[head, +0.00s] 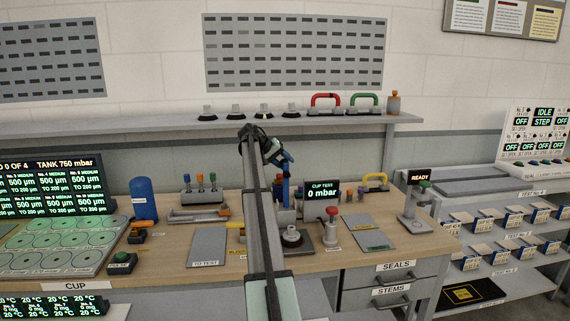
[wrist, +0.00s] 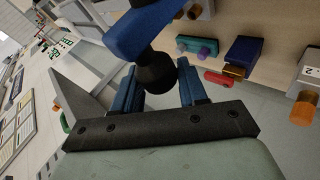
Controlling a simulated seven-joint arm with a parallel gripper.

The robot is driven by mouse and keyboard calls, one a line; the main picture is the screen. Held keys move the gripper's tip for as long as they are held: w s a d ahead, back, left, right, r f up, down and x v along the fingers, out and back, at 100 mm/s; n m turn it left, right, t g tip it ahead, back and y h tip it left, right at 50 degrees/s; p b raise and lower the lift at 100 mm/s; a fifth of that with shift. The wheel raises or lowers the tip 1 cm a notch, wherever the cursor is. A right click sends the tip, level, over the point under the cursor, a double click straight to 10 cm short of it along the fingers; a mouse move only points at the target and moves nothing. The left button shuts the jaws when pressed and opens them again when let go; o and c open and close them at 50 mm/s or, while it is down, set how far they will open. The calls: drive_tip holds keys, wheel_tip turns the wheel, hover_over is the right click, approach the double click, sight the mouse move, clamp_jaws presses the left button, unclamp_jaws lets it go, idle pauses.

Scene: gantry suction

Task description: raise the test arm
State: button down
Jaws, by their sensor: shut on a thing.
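The test arm is a blue bar (wrist: 150,28) with a black round knob (wrist: 156,73) at its end in the wrist view. My gripper (wrist: 160,78) has its blue fingers on both sides of the knob and is shut on it. In the head view my gripper (head: 273,152) is at the top of the blue test stand (head: 285,187), and my own arm hides part of the stand. The stand is beside the cup test display (head: 321,190), which reads 0 mbar. A suction cup (head: 291,236) sits on a dark plate below.
A red-topped pump-like device (head: 332,228) stands close to the right of the plate. A grey shelf (head: 170,130) with cups and handles runs behind. A blue cylinder (head: 144,198) stands at the left. A grey pad (head: 208,246) lies bare on the bench.

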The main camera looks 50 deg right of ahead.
drive_tip(key=shift+w+f, duration=0.15)
drive_tip(key=shift+f, duration=0.45)
drive_tip(key=c, duration=0.9)
unclamp_jaws()
drive_tip(key=shift+o, duration=0.8)
drive_tip(key=shift+r, duration=0.15)
drive_tip(key=shift+w+r, duration=0.15)
drive_tip(key=shift+r, duration=0.05)
drive_tip(key=v, duration=1.3)
drive_tip(key=shift+a, duration=0.2)
drive_tip(key=shift+w+r, duration=0.1)
drive_tip(key=shift+r, duration=0.05)
